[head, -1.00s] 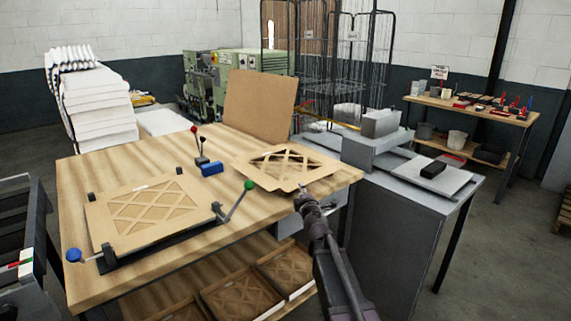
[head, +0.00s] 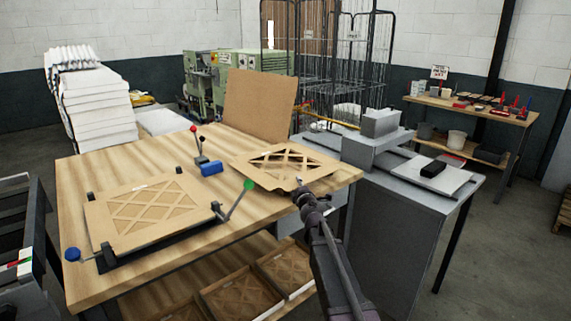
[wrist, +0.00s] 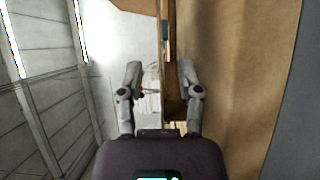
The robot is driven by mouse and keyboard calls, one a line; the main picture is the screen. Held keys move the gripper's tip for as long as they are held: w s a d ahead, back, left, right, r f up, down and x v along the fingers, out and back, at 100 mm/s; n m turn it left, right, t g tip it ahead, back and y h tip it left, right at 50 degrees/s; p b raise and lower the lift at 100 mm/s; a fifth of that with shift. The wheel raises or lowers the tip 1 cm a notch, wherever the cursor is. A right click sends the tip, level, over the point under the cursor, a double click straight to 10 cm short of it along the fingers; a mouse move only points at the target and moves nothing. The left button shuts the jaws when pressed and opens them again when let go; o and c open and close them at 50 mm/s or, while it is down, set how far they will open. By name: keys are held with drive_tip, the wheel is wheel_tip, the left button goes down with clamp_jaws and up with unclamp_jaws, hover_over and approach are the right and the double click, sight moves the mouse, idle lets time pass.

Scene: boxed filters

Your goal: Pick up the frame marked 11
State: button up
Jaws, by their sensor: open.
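A brown cardboard frame with a diamond lattice (head: 262,174) lies near the right end of the wooden table, its near edge by my gripper (head: 301,187). A second lattice frame (head: 125,215) sits in a black clamping fixture at the table's left. I cannot read a number 11 on either frame. In the wrist view my gripper (wrist: 160,72) is open, with its two fingers apart. A thin tan edge runs upright between the fingers, closer to the right one; I cannot tell if it touches. A broad brown surface (wrist: 235,70) fills the right side there.
Boxes with lattice frames (head: 240,298) stand on the shelf below. A grey bench (head: 400,215) adjoins at right. A wire cage stands behind.

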drive_tip(key=shift+w+a, duration=0.15)
drive_tip(key=shift+w, duration=0.85)
clamp_jaws()
